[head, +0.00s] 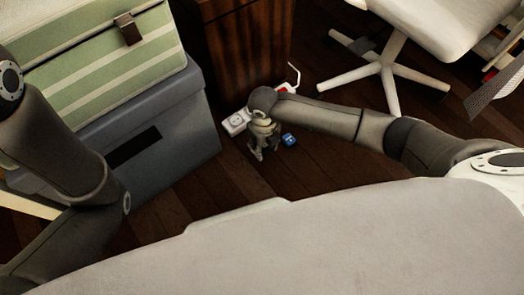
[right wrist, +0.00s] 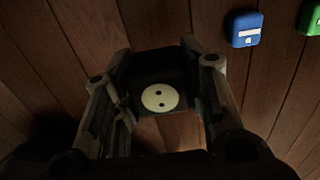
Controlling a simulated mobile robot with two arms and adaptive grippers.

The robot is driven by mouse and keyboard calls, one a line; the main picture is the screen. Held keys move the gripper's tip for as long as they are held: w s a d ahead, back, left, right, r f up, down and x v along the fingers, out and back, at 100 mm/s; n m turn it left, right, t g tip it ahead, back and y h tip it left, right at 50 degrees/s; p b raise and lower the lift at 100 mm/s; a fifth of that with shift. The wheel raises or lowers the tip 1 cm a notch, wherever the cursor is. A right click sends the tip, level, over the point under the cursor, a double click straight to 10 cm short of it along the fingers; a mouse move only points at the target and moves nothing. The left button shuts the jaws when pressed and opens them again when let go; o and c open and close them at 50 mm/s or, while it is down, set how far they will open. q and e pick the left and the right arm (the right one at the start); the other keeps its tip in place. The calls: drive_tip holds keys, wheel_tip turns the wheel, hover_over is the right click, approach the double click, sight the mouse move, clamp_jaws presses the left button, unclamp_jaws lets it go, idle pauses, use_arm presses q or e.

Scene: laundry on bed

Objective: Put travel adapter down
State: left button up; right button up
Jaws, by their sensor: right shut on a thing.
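The travel adapter (right wrist: 158,97), a dark block with a cream round face with two holes, sits between the fingers of my right gripper in the right wrist view. My right gripper (head: 262,150) is shut on it, low over the dark wood floor. In the head view the adapter is too small and covered to make out. Whether it touches the floor I cannot tell. My left arm shows at the left of the head view, but its gripper is out of frame.
A blue item (head: 289,140) lies right of the gripper; it also shows in the right wrist view (right wrist: 244,29), with a green item (right wrist: 311,18) beside it. A white socket block (head: 235,122) lies just left. A grey box (head: 180,140), wooden cabinet (head: 245,50) and chair base (head: 388,72) stand around.

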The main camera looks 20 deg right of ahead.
drive_tip(key=shift+w+f+b, duration=0.5)
drive_tip(key=shift+w+f, duration=0.15)
drive_tip(key=shift+f, duration=0.3)
drive_tip(key=shift+w+f+b, duration=0.3)
drive_tip(key=shift+f+b, duration=0.05)
drive_tip(key=shift+b, duration=0.05)
wheel_tip(320, 180, down, 3)
drive_tip(key=shift+w+d+f+b, duration=0.1)
drive_tip(key=shift+b, duration=1.1)
drive_tip(key=shift+f, duration=0.55)
drive_tip(key=o, duration=1.3)
drive_tip(key=shift+o, duration=0.2)
drive_tip(key=shift+r, duration=0.1)
